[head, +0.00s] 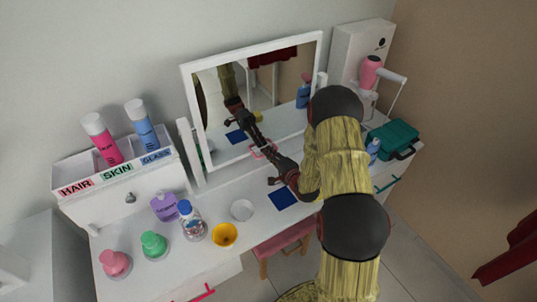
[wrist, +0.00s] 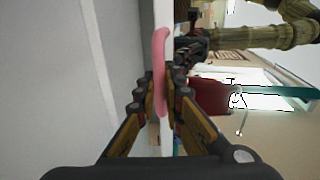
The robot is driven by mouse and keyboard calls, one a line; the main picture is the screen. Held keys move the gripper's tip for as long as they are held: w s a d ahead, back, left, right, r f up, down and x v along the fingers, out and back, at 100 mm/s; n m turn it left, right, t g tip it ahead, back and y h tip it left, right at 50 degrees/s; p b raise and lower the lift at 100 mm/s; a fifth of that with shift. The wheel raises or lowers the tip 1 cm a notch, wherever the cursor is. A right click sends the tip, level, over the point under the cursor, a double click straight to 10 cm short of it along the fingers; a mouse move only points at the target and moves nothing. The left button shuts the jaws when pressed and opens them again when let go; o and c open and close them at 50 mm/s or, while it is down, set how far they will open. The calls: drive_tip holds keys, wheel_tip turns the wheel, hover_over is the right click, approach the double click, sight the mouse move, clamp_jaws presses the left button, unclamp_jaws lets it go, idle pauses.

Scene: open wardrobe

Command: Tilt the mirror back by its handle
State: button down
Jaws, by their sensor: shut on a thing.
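The mirror (head: 222,108) has a white frame and stands between two white posts on the white dressing table. Its pink handle (wrist: 161,55) is at the lower edge of the frame, partly hidden by my gripper in the head view. My gripper (wrist: 160,88) has a finger on each side of the handle and is shut on it. In the head view, my gripper (head: 266,156) reaches the lower frame edge from the front right. The glass reflects my arm and a blue bottle. In the wrist view, the mirror is seen nearly edge-on.
A blue square (head: 284,200), a white bowl (head: 242,210) and a yellow cup (head: 224,235) lie in front of the mirror. Several bottles stand at left by a labelled organizer (head: 130,195). A pink hair dryer (head: 371,72) and a teal case (head: 393,138) are at right.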

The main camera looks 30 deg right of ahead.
drive_tip(key=shift+s+r+p, duration=0.35)
drive_tip(key=shift+s+p, duration=0.1)
drive_tip(key=shift+p, duration=0.4)
drive_tip(key=s+r+g+p, duration=0.2)
drive_tip(key=s+g+p, duration=0.2)
drive_tip(key=p, duration=0.5)
drive_tip(key=shift+s+r, duration=0.2)
drive_tip(key=shift+s, duration=0.9)
drive_tip(key=shift+d, duration=0.1)
drive_tip(key=c, duration=2.1)
unclamp_jaws()
drive_tip(key=shift+o, duration=0.7)
